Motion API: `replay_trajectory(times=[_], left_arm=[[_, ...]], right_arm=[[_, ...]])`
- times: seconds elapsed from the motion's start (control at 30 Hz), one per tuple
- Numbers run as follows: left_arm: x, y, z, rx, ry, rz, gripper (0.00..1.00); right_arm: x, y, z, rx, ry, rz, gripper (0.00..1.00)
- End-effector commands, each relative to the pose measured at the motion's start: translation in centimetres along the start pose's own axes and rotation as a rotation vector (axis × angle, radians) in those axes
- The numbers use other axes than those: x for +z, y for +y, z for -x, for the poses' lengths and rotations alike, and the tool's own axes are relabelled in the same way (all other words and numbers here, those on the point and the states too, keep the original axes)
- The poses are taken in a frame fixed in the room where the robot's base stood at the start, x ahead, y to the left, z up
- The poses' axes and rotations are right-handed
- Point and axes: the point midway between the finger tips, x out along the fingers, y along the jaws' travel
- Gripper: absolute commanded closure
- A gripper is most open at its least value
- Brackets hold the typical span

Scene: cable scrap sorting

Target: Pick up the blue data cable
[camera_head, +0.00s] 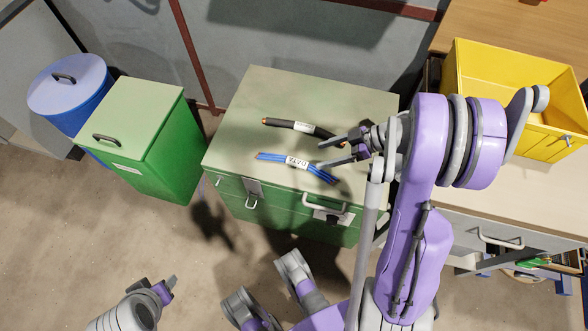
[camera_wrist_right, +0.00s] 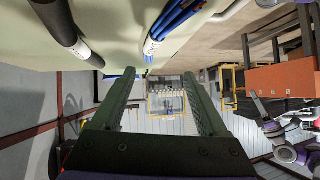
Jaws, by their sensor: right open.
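The blue data cable (camera_head: 275,157) lies on top of the green chest (camera_head: 262,93), with a white label reading DATA around its middle. It also shows at the top of the right wrist view (camera_wrist_right: 178,22). My right gripper (camera_head: 322,153) is open and empty, with its fingers apart above the chest top near the cable's right part. In the wrist view, both fingers of the right gripper (camera_wrist_right: 158,74) are spread with nothing between them. My left gripper (camera_head: 170,286) is at the lower left over the floor; its jaw opening is unclear.
A black cable (camera_head: 282,123) with a white label lies behind the blue one, close to my right gripper. A green bin (camera_head: 150,140) and a blue drum (camera_head: 67,92) stand left. A yellow crate (camera_head: 500,75) sits on the counter at right.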

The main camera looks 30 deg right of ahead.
Motion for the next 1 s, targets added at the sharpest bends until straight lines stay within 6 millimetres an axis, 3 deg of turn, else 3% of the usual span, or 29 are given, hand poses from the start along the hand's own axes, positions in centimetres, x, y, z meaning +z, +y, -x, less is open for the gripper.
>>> replay_trajectory(times=[0.03, 0.2, 0.5, 0.67, 1.0], left_arm=[[0.4, 0.0, -1.1, 0.000, -0.004, 0.000, 0.50], [0.6, 0.0, -2.0, 0.000, -0.007, 0.000, 0.50], [0.9, 0.0, -3.1, 0.000, -0.011, 0.000, 0.50], [1.0, 0.0, -3.4, 0.000, -0.012, 0.000, 0.50], [1.4, 0.0, -4.9, 0.000, -0.016, 0.000, 0.50]], right_arm=[[1.6, 0.8, 0.1, 0.009, 0.034, 0.040, 0.23], [2.9, 1.5, 0.5, 0.020, 0.099, 0.133, 0.23], [2.4, 1.6, -3.9, 0.018, 0.104, 0.144, 0.23], [2.2, 1.6, -4.9, 0.020, 0.103, 0.142, 0.23], [1.6, 1.5, -9.4, 0.019, 0.103, 0.142, 0.23]])
